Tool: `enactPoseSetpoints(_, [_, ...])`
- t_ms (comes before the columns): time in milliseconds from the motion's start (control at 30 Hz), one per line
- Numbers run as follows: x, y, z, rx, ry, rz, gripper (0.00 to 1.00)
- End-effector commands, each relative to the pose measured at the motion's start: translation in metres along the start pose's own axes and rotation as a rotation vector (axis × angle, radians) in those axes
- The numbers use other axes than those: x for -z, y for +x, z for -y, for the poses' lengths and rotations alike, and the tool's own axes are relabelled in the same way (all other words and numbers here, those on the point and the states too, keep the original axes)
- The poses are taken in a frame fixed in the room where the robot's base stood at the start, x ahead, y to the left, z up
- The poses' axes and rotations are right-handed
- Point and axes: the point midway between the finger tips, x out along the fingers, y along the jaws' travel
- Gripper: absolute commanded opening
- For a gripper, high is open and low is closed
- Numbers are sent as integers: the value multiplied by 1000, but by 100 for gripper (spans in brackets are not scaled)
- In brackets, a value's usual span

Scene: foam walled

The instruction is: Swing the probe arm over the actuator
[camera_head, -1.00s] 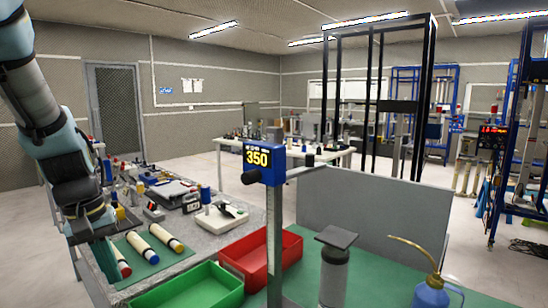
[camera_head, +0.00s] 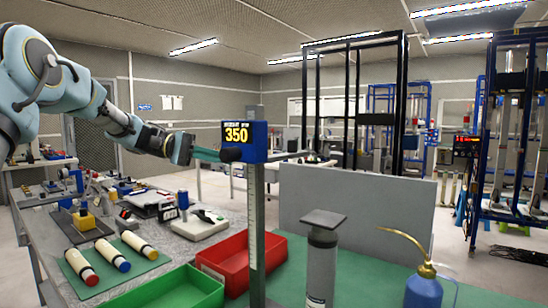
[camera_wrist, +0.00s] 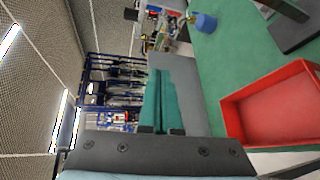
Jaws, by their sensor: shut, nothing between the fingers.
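A gauge stands on an upright scaled post (camera_head: 257,230), with a blue head (camera_head: 256,141) reading 350. The actuator appears to be the grey cylinder with a flat dark top plate (camera_head: 323,219), right of the post and below the probe arm's level. My gripper (camera_head: 213,155) is shut and empty, its teal fingers pointing right just left of the knob. Contact cannot be told. The fingers also show in the wrist view (camera_wrist: 160,90).
A red tray (camera_head: 205,270) and a green tray (camera_head: 150,300) lie around the post's base. A grey panel (camera_head: 360,208) stands behind the actuator. A blue oil can (camera_head: 423,288) with a bent spout is at right. Striped cylinders (camera_head: 104,252) lie at left.

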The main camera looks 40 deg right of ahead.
Motion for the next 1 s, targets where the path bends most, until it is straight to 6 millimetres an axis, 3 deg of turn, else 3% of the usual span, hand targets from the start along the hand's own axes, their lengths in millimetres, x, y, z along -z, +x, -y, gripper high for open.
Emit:
enactPoseSetpoints(100, [5,2,-23,-118,83,63,0])
enactPoseSetpoints(233, [4,0,-38,-184,131,100,0])
enactPoseSetpoints(667, [3,0,-44,-199,142,108,0])
enactPoseSetpoints(833, [0,16,-48,-199,140,111,0])
enactPoseSetpoints(1000, [-4,49,-56,-198,139,112,0])
